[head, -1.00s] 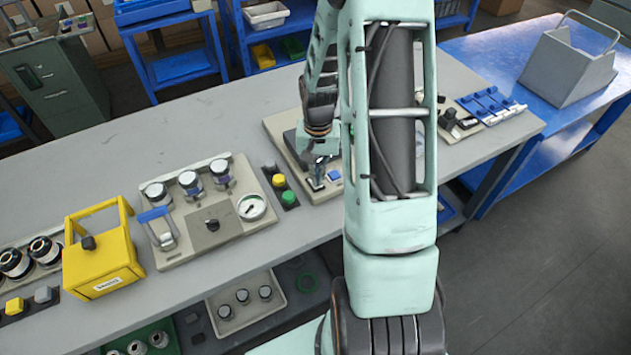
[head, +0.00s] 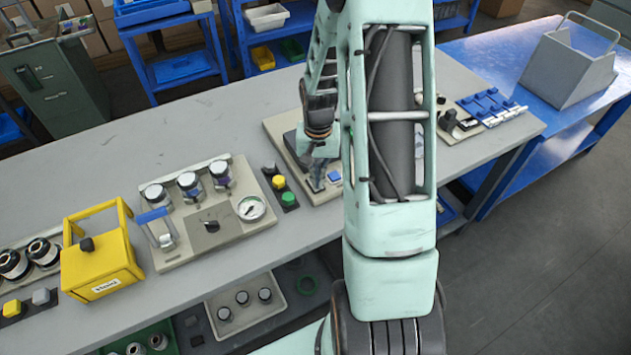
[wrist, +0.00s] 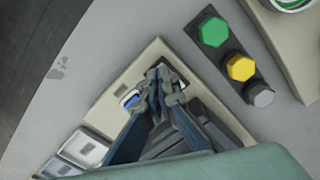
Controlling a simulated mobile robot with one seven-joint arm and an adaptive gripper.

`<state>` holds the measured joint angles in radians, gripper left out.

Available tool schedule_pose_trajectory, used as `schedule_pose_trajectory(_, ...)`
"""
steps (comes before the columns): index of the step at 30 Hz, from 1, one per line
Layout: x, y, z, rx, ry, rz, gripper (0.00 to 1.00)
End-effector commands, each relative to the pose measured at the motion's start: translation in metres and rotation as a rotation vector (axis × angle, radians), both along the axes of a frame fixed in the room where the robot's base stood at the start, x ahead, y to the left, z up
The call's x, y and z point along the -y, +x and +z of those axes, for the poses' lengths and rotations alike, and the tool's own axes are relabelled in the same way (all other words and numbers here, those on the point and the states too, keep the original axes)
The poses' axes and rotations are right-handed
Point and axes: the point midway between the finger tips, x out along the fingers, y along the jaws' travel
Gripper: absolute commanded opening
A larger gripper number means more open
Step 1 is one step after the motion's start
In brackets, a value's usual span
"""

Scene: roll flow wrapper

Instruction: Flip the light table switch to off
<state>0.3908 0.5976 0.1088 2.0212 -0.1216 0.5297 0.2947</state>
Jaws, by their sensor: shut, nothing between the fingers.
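The light table (head: 275,127) appears to be the beige panel unit partly hidden behind my arm, and its corner shows in the wrist view (wrist: 150,60). A small dark part, likely the switch (wrist: 183,80), sits near that corner, mostly covered by my fingertips. I cannot tell its position. A blue square button (head: 334,176) lies just right of my gripper (head: 318,186); a blue-and-white part also shows beside the fingers in the wrist view (wrist: 129,99). My gripper (wrist: 163,82) is shut and empty, its tips at the dark part; contact is unclear.
A strip with green (wrist: 213,31), yellow (wrist: 240,67) and grey buttons stands close beside the panel. Left of it is a gauge panel (head: 230,235), then a yellow box (head: 100,265). The back left of the grey table (head: 120,150) is clear.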

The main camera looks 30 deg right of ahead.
Motion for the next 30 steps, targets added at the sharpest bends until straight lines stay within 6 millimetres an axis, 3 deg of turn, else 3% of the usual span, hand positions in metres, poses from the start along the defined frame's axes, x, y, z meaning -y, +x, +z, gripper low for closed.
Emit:
schedule_pose_trajectory(21, 0.0, 0.001, 0.062, 0.002, -0.001, 0.001, 0.0)
schedule_pose_trajectory(30, 0.0, 0.001, 0.065, 0.001, 0.0, 0.001, 0.0)
